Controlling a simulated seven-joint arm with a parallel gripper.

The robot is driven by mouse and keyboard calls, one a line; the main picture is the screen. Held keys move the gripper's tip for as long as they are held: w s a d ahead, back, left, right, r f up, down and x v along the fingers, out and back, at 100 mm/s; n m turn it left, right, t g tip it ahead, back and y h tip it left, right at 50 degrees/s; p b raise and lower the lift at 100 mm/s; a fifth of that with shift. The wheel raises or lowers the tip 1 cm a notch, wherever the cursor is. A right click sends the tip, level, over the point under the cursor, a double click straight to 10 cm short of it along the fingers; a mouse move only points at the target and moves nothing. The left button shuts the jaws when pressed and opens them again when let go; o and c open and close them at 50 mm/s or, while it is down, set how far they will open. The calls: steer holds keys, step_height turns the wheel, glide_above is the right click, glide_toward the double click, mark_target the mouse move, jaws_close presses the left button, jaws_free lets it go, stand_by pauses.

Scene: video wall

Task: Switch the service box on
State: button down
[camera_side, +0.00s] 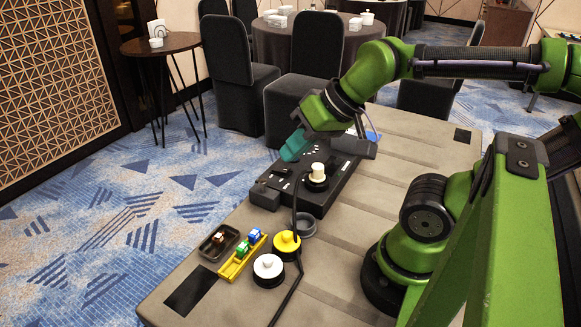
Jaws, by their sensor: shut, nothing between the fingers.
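A long black box (330,199) with small white markings lies on the grey-brown table; I take it to be the service box. A cream knob-like piece (318,170) on a round dark base stands at its near side. The switch itself cannot be made out, and the gripper may hide part of the top face.
A small dark block (264,196) sits at the box's left end. A black cable runs past the box toward the front. A yellow round piece (287,243), a white round piece (268,267), a yellow tray (233,267) and a dark tray (209,252) stand nearer.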

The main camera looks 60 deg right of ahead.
stand_by(0.4)
steer(key=m, duration=1.8)
glide_above(287, 170)
steer(key=a, duration=0.1)
step_height(287, 170, down, 9)
steer(key=m, duration=0.1)
steer(key=w+d+r+m, duration=0.1)
steer(key=m, duration=0.1)
steer(key=shift+w+r, duration=0.1)
steer(key=shift+w, duration=0.1)
steer(key=shift+s+f, duration=0.25)
steer(key=shift+f, duration=1.2)
steer(key=shift+s+f, duration=0.2)
steer(key=shift+f, duration=1.25)
steer(key=shift+s+f, duration=0.25)
steer(key=shift+f, duration=1.2)
steer(key=shift+f, duration=0.4)
